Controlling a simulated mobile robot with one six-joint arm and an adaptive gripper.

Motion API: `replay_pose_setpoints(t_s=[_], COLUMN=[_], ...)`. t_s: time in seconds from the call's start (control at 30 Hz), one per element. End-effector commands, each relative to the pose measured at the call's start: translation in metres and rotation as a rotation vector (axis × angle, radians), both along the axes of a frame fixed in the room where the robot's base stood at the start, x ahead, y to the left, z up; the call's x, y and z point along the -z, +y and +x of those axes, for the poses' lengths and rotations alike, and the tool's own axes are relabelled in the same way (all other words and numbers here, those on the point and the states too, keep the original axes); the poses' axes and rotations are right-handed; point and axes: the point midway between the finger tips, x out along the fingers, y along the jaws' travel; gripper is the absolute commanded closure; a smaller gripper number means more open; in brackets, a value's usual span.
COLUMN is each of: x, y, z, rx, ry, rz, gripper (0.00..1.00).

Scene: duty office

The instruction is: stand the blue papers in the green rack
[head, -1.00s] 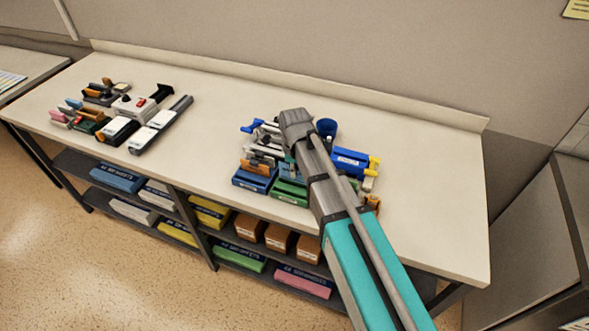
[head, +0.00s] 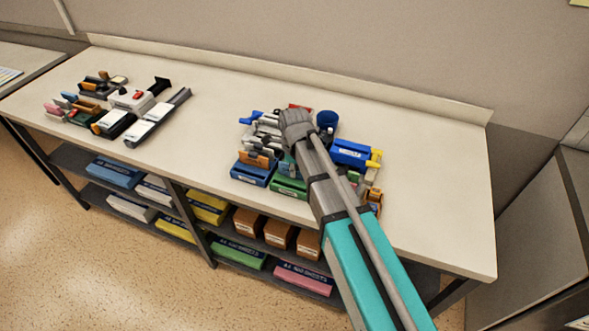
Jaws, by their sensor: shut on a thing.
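A green rack (head: 289,188), a low green holder with a pale label, stands near the table's front edge, partly behind my arm. A similar blue rack (head: 252,173) stands just left of it. My gripper (head: 288,163) hangs over the right-hand cluster, at the back edge of the green rack. My wrist and forearm cover most of it. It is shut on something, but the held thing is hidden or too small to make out. I cannot pick out loose blue papers for certain.
The cluster crowds around my gripper, with a blue cup (head: 327,120) and a blue box (head: 350,153) at its right. Another cluster, with a white device (head: 132,100), stands left. The table (head: 215,140) is bare between them. Paper packs (head: 115,173) lie on shelves below.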

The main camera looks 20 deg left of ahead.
Motion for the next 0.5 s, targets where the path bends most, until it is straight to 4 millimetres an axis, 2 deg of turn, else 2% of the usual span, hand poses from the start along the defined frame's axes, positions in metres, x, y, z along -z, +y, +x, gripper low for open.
replay_pose_setpoints(t_s=[0.37,0.4,0.5], x=[-0.0002,-0.0002,-0.0002], y=[-0.0001,-0.0001,-0.0001], z=[0.0001,0.0001,0.0001], rx=[0.000,0.000,0.000], ry=[0.000,0.000,0.000], rz=[0.000,0.000,0.000], gripper=[1.00,0.72,0.53])
